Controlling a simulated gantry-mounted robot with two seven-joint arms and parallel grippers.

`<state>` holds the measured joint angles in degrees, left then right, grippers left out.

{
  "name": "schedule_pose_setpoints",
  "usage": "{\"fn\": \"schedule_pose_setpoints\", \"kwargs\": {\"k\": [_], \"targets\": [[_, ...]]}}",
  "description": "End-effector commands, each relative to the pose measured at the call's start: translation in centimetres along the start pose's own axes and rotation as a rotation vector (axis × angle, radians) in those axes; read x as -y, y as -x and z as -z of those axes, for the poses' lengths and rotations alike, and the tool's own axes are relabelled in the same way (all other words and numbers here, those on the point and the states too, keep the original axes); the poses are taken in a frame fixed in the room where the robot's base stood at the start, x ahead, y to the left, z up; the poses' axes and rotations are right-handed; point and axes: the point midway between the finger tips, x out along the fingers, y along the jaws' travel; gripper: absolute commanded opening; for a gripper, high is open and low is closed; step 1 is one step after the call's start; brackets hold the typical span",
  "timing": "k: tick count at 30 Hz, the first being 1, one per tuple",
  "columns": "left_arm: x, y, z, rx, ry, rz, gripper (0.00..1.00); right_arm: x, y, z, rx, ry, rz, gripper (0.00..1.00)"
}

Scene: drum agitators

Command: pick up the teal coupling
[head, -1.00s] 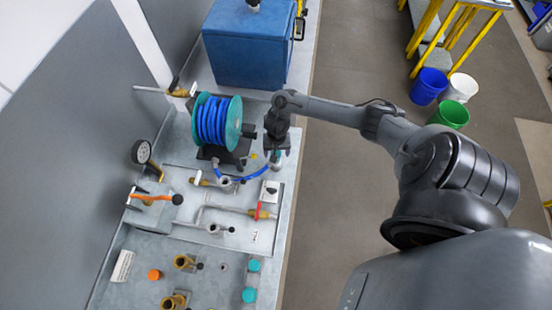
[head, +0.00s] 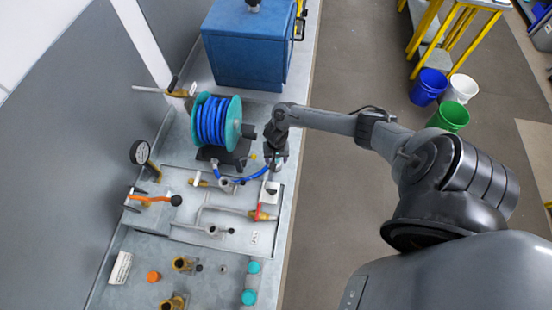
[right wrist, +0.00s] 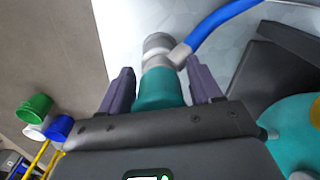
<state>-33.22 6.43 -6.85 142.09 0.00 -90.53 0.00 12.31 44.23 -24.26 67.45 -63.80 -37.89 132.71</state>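The teal coupling (right wrist: 160,90) shows in the right wrist view, with a grey metal fitting (right wrist: 158,45) at its far end and a blue hose (right wrist: 215,25) joined to the fitting. My right gripper (right wrist: 160,80) is open, with one finger on each side of the coupling. Narrow gaps seem to show between the fingers and the coupling. In the head view my right gripper (head: 275,158) is at the hose's end beside the reel and largely hides the coupling. My left gripper is not in view.
A teal reel with blue hose (head: 218,122) stands just left of the right gripper. A panel with pipes and a red-handled valve (head: 262,213) lies in front. A blue box (head: 250,45) stands behind. The floor to the right of the bench is clear nearby.

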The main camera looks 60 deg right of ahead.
Motion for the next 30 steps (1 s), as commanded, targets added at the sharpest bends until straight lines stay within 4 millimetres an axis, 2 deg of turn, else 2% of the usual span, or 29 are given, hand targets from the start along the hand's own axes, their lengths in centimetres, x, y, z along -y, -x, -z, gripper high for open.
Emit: {"fn": "schedule_pose_setpoints", "kwargs": {"k": [1,2,12,23,30], "targets": [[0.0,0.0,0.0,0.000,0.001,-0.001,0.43,0.0,0.0,0.0,0.000,0.000,0.000,0.55],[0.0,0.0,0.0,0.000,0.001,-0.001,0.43,0.0,0.0,0.0,0.000,0.000,0.000,0.51],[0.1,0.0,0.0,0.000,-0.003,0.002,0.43,0.0,0.0,0.0,0.000,0.000,-0.001,0.00],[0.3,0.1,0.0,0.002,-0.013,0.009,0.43,0.0,0.4,0.1,-0.001,-0.001,0.001,0.00],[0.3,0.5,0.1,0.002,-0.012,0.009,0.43,0.0,2.5,0.1,-0.001,0.000,0.002,0.00]]}}
